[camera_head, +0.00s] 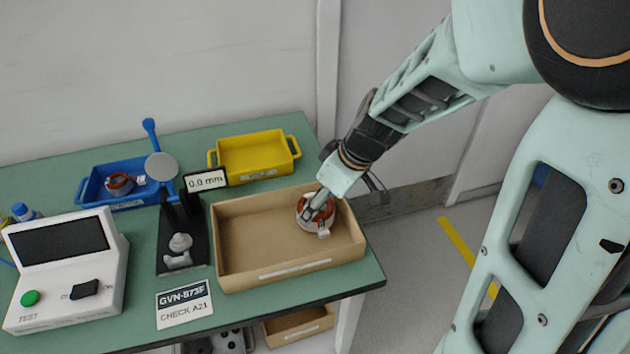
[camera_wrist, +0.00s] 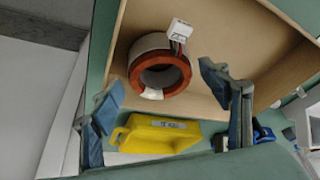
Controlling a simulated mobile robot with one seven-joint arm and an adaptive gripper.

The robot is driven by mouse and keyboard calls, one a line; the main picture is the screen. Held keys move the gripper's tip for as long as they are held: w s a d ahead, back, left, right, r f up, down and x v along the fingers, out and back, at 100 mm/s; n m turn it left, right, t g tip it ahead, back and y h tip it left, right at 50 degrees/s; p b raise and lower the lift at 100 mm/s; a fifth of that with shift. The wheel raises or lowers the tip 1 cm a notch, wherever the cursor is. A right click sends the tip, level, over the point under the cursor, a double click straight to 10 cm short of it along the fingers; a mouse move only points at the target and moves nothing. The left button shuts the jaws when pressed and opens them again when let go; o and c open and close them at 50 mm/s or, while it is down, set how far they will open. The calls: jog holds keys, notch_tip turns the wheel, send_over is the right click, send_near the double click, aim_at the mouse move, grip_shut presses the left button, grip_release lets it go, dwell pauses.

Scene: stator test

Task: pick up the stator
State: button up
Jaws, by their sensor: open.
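A stator (camera_head: 301,213), a grey ring with red-orange windings and a white connector, sits in the right part of an open cardboard box (camera_head: 230,262). In the wrist view the stator (camera_wrist: 183,72) shows its round bore, with the connector on short leads at its edge. My gripper (camera_head: 320,204) is over the stator and hides part of it in the head view. In the wrist view my gripper (camera_wrist: 162,78) is open, its fingers apart with the stator appearing between and beyond them. Whether a finger touches it I cannot tell.
A blue tray (camera_head: 97,194) holds another red-and-grey ring part (camera_head: 120,183). An empty-looking yellow tray (camera_head: 254,157) stands behind the box. A gauge stand with a 0.0 mm display (camera_head: 205,180) and a white tester (camera_head: 66,268) stand left. The box walls surround the stator.

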jog(key=shift+x, duration=1.85)
jog(key=shift+c, duration=0.7)
jog(key=c, duration=1.5)
jog(key=shift+r, duration=0.1)
jog(key=shift+c, duration=1.1)
jog(key=shift+r, duration=0.15)
